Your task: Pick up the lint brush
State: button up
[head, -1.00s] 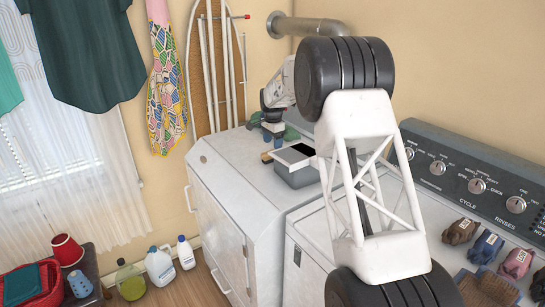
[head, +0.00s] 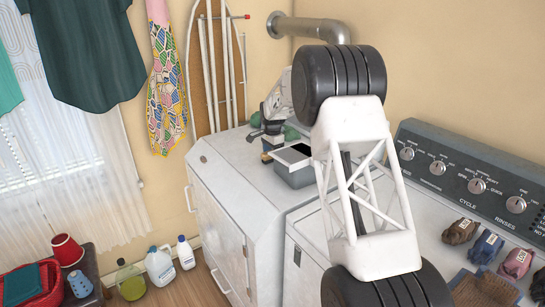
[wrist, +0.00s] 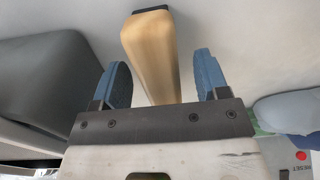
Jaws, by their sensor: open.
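A pale wooden block-like piece with a dark end, which looks like the lint brush (wrist: 150,45), shows in the wrist view. It lies between the two blue fingertips of my gripper (wrist: 162,82), with clear gaps on both sides. My gripper is open and holds nothing. In the head view my gripper (head: 268,143) is low over the white cabinet top, at the back left of a grey box.
The grey open box (head: 294,172) stands close beside the gripper; a dark grey form (wrist: 45,75) fills the wrist view's left. A green object (head: 291,133) and a grey-blue rounded object (wrist: 290,108) lie on the other side.

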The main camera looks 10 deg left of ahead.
jog(key=shift+c, duration=0.3)
jog(key=c, duration=1.1)
jog(key=shift+o, duration=0.2)
jog(key=shift+r, duration=0.15)
jog(key=shift+r, duration=4.9)
jog(key=o, duration=0.5)
jog(key=shift+c, duration=1.5)
jog(key=s+d+r, duration=0.2)
jog(key=d+r, duration=0.2)
jog(key=d, duration=0.3)
jog(key=s+d+r, duration=0.2)
jog(key=d+r, duration=0.2)
jog(key=d, duration=0.3)
jog(key=shift+s+d, duration=0.15)
jog(key=shift+s, duration=0.2)
